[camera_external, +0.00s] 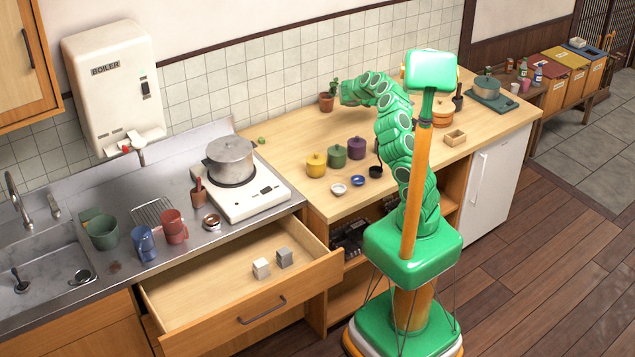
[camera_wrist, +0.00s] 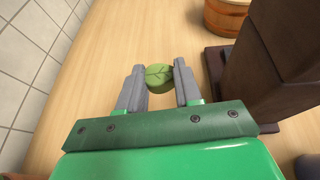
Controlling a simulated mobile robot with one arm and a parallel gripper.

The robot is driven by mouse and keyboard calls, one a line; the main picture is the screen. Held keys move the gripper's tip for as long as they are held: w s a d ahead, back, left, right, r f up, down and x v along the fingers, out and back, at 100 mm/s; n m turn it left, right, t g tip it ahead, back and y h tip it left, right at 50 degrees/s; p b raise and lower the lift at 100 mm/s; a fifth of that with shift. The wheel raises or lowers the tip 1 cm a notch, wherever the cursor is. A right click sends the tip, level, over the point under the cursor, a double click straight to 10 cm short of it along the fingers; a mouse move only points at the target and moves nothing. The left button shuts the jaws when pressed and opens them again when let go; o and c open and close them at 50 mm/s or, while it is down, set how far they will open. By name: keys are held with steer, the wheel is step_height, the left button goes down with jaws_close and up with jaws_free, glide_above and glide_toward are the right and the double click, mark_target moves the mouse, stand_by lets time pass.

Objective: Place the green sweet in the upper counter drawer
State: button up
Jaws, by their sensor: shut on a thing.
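The green sweet (camera_wrist: 159,78), a round piece with a leaf pattern on top, sits between the two grey fingers of my gripper (camera_wrist: 159,70) in the wrist view. My gripper is shut on it, over or on the pale wooden counter. In the external view my arm bends back over the wooden counter (camera_external: 290,125), and the gripper and the held sweet are hidden. The upper counter drawer (camera_external: 205,300) is pulled open at lower left. It holds a white cube (camera_external: 261,268) and a grey cube (camera_external: 285,258), with bare floor around them.
A dark brown block (camera_wrist: 272,60) stands close right of my gripper; a wooden tub (camera_wrist: 226,17) is ahead, and the tiled wall (camera_wrist: 30,70) is left. A pot (camera_external: 230,160) on the stove and several coloured jars (camera_external: 337,156) stand between arm and drawer.

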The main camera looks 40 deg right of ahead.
steer(key=shift+m+g, duration=0.5)
steer(key=shift+g, duration=0.1)
steer(key=shift+s+d+f, duration=0.25)
steer(key=shift+s+f, duration=0.05)
steer(key=shift+f, duration=1.4)
steer(key=shift+s+d+f, duration=0.2)
steer(key=shift+s+f, duration=0.15)
steer(key=shift+f, duration=1.4)
steer(key=shift+s+d+f, duration=0.25)
steer(key=shift+s+f, duration=0.05)
steer(key=shift+f, duration=1.4)
steer(key=shift+f, duration=0.1)
steer(key=o, duration=1)
